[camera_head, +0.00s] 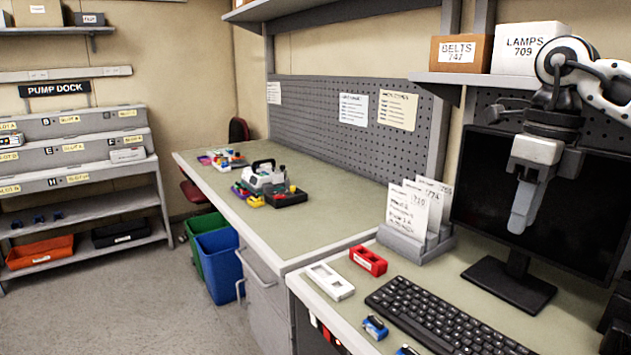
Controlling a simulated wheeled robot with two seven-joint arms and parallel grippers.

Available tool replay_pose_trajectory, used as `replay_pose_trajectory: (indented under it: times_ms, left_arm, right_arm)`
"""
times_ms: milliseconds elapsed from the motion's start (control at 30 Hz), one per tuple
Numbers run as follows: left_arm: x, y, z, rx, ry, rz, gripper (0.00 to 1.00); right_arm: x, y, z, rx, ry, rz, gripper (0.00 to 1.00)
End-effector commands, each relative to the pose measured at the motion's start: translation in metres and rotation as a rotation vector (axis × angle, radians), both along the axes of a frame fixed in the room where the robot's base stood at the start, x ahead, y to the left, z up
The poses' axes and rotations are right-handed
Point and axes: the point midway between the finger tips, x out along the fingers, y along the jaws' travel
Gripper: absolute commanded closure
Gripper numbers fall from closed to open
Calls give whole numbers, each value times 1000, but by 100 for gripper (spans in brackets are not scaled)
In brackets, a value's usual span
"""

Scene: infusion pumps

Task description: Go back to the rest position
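My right gripper (523,203) hangs from my white and black arm at the right of the head view. It points down in front of the dark monitor (585,185), above the desk and the keyboard. I see it nearly edge-on, with one grey finger shape showing, so whether it is open or shut is unclear. No held object is visible at its tip. My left arm and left gripper are outside the view.
A keyboard (445,318), red block (368,261), white tray (330,281) and card holder (415,240) occupy the near desk. A white device (264,178) stands on the far bench. The pump dock shelf (75,150) is at left; floor before it is clear.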

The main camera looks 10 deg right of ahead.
Motion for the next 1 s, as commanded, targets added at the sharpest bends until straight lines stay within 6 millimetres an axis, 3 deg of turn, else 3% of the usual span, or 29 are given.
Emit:
replay_pose_trajectory:
  times_ms: [267, 367, 467, 633, 700, 800, 900, 1000]
  left_arm:
    - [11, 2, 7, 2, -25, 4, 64]
    - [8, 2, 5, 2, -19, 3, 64]
    - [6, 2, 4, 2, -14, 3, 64]
    - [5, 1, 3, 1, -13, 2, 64]
    - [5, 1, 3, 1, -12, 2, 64]
    - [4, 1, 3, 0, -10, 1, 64]
    - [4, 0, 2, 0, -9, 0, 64]
    - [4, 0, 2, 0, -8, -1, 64]
  right_arm:
    - [14, 73, -48, 193, 24, 119, 72]
    - [15, 109, -69, 305, 42, 159, 72]
    - [10, 159, -93, 469, 75, 195, 72]
    - [-15, 264, -124, 907, 183, 167, 72]
    - [-25, 297, -127, 1098, 237, 97, 72]
    - [-33, 332, -126, 1361, 323, -60, 72]
    - [-31, 349, -126, 1598, 412, -288, 72]
    - [-21, 348, -135, 1793, 500, -582, 72]
